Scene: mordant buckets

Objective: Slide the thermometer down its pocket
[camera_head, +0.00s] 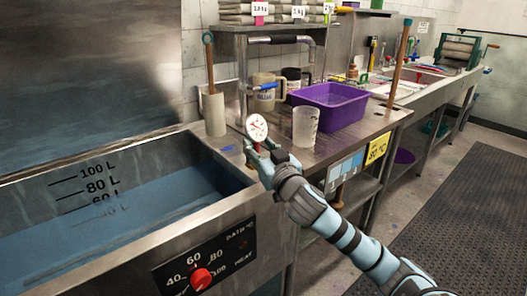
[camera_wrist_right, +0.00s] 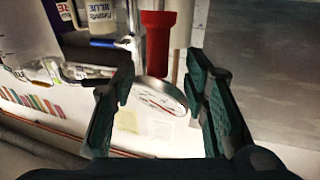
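The thermometer shows a round white dial with red marks (camera_head: 256,127) at the vat's right rim in the head view. It also shows in the right wrist view (camera_wrist_right: 160,97), tilted, between the fingers in the picture. My right gripper (camera_head: 263,151) is at the dial, its fingers apart on either side; I cannot tell whether they touch it. A red tube (camera_wrist_right: 158,42) stands behind the dial in the right wrist view and looks like the pocket. The stem is hidden, so its depth in the pocket cannot be told. My left gripper is not in view.
The steel vat (camera_head: 215,212) of blue liquid lies at left, with a heat panel (camera_head: 228,256) in front. A stick pot (camera_head: 215,114), a clear beaker (camera_head: 305,127), mugs and a purple basin (camera_head: 330,101) stand on the bench close behind the gripper.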

